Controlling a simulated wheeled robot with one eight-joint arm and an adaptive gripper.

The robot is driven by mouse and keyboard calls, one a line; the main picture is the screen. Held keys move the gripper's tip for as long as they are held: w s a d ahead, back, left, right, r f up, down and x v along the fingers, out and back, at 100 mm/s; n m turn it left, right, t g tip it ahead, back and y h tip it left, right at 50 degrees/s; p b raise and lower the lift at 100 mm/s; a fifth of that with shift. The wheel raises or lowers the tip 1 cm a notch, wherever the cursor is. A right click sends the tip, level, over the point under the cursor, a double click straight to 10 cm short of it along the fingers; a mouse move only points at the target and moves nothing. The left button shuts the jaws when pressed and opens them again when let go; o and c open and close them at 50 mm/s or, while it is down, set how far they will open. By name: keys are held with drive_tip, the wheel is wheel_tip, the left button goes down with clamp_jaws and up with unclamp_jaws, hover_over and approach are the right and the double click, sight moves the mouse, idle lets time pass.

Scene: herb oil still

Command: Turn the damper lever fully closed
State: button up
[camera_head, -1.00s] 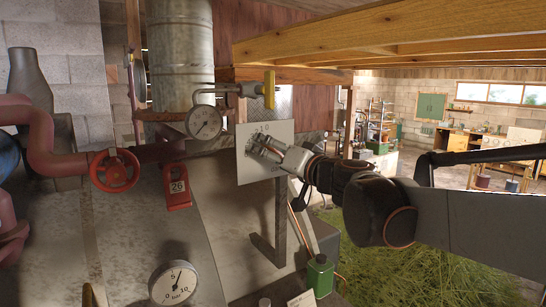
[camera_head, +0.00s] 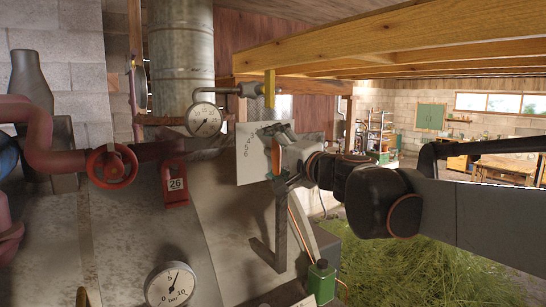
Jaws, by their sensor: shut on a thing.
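The white damper scale plate (camera_head: 254,166) stands upright on a grey post (camera_head: 281,225), with the figures 4, 5 and 6 showing on its left part. My gripper (camera_head: 275,143) reaches in from the right and is shut at the plate's right side, in front of it. The damper lever is largely hidden by my gripper, so its exact angle cannot be read. The grip point lies right of the figures.
A red handwheel (camera_head: 112,167) and a red tag marked 26 (camera_head: 175,184) are left. A green bottle (camera_head: 321,280) stands below. A wooden beam (camera_head: 400,38) runs overhead.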

drive_tip(key=shift+m, duration=0.3)
idle(0.4)
drive_tip(key=o, duration=0.9)
drive_tip(key=shift+o, duration=0.2)
drive_tip(key=v, duration=1.2)
